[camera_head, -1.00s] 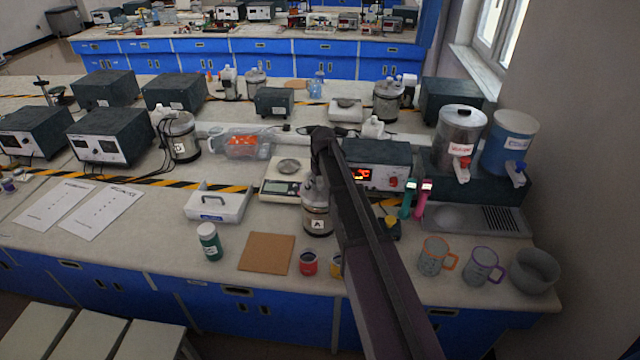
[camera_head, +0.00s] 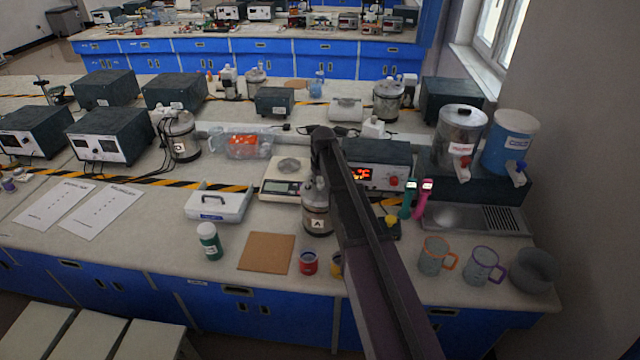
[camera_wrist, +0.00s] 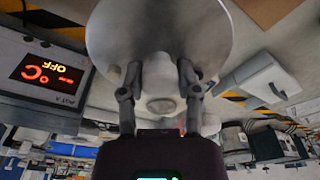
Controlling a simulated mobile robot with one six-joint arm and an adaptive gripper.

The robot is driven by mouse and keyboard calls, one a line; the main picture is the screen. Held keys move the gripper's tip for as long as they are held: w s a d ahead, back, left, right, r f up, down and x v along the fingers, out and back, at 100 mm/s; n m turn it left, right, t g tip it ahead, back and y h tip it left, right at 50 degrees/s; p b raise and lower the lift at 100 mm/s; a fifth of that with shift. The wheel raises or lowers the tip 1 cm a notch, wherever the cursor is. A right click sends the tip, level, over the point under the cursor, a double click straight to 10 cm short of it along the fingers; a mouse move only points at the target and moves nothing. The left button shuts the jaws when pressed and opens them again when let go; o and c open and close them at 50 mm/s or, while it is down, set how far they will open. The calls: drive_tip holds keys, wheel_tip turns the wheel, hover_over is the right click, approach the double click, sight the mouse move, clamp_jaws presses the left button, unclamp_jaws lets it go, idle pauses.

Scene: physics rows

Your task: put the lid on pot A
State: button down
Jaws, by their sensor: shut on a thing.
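Pot A (camera_head: 317,221) is a metallic pot with an "A" label, standing upright on the bench near the middle, just left of my arm. My gripper (camera_wrist: 160,72) is shut on the pale knob of the lid. The lid (camera_wrist: 125,30) shows as a broad grey disc at the top of the wrist view and hides what lies behind it. In the head view the gripper is over the top of pot A, partly hidden by my arm. I cannot tell whether the lid touches the pot's rim.
A balance (camera_head: 286,184) stands just behind pot A. A lit control box (camera_head: 378,165) stands behind and right. A cork mat (camera_head: 266,253), a red jar (camera_head: 308,263) and a green bottle (camera_head: 209,243) are in front and left. Two mugs and a bowl stand right.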

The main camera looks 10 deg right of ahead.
drive_tip(key=shift+f+b, duration=0.3)
idle(0.6)
drive_tip(key=shift+c, duration=1.2)
unclamp_jaws()
drive_tip(key=shift+r, duration=0.15)
drive_tip(key=shift+r+p, duration=3.9)
drive_tip(key=shift+p, duration=0.15)
